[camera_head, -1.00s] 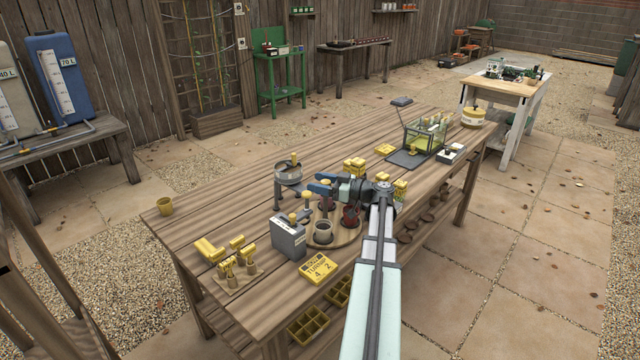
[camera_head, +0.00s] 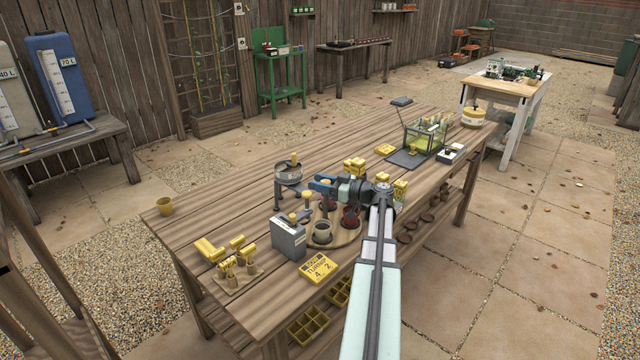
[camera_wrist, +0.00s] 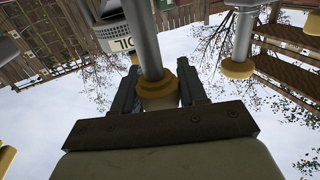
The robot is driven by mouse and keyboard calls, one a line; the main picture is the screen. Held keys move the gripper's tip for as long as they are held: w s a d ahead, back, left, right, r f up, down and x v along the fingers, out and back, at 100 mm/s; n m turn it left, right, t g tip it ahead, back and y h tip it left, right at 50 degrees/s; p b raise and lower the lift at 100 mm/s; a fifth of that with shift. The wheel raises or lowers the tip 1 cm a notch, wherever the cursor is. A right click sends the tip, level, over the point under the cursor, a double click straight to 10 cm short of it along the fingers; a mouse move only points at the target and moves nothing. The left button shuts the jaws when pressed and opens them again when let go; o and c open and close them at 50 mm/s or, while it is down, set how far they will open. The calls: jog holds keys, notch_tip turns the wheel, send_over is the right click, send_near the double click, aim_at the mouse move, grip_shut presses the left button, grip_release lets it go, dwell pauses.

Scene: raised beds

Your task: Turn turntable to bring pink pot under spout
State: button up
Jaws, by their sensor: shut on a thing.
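The round wooden turntable (camera_head: 347,237) lies on the bench and carries several pots. A grey-beige pot (camera_head: 322,231) stands at its front, and a dark red pot (camera_head: 350,216) stands at the right, partly under my arm. Another reddish pot (camera_head: 327,204) is at the back, mostly hidden. I cannot tell which is the pink pot. My gripper (camera_head: 320,187) is over the back of the turntable. In the wrist view its fingers (camera_wrist: 160,92) are shut around a yellow-collared peg (camera_wrist: 158,84) with a grey post. I cannot make out the spout for certain.
A grey box (camera_head: 288,238) with a yellow knob stands left of the turntable. A round grey pan on a stand (camera_head: 288,174) is behind it. Yellow blocks (camera_head: 354,165) and a glass tank (camera_head: 425,137) are to the right.

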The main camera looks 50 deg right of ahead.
jog(key=shift+d+m+t+h, duration=0.15)
jog(key=shift+m+h, duration=1)
jog(key=shift+h, duration=0.65)
jog(key=shift+d+m+t+h, duration=0.1)
jog(key=shift+d+m+h, duration=0.1)
jog(key=shift+m+h, duration=1.3)
jog(key=shift+d+m+t+h, duration=0.15)
jog(key=shift+m+h, duration=0.7)
jog(key=shift+h, duration=1.25)
jog(key=shift+d, duration=0.1)
jog(key=o, duration=1)
jog(key=v, duration=1.2)
